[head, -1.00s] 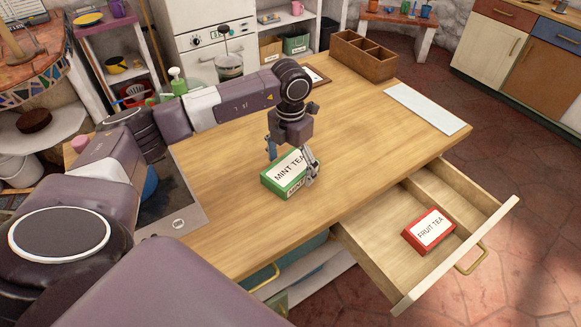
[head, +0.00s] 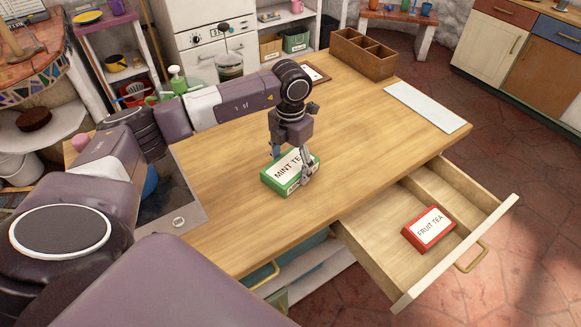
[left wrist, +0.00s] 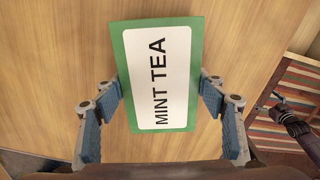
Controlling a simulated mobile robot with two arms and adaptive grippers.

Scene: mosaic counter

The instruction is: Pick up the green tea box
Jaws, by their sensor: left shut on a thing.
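The green tea box (head: 283,178), labelled MINT TEA, lies on the wooden counter (head: 340,120). It also shows in the left wrist view (left wrist: 160,75), label up, between the finger pads. My left gripper (head: 291,172) comes down over the box from above, with a finger on each side. In the left wrist view its two blue-padded fingers (left wrist: 162,100) close on the box's long sides. The box appears to rest on the counter still.
An open drawer (head: 385,220) below the counter's front holds a red fruit tea box (head: 429,229). A wooden divided organizer (head: 363,55) and a white board (head: 425,108) stand toward the back right. The counter around the green box is clear.

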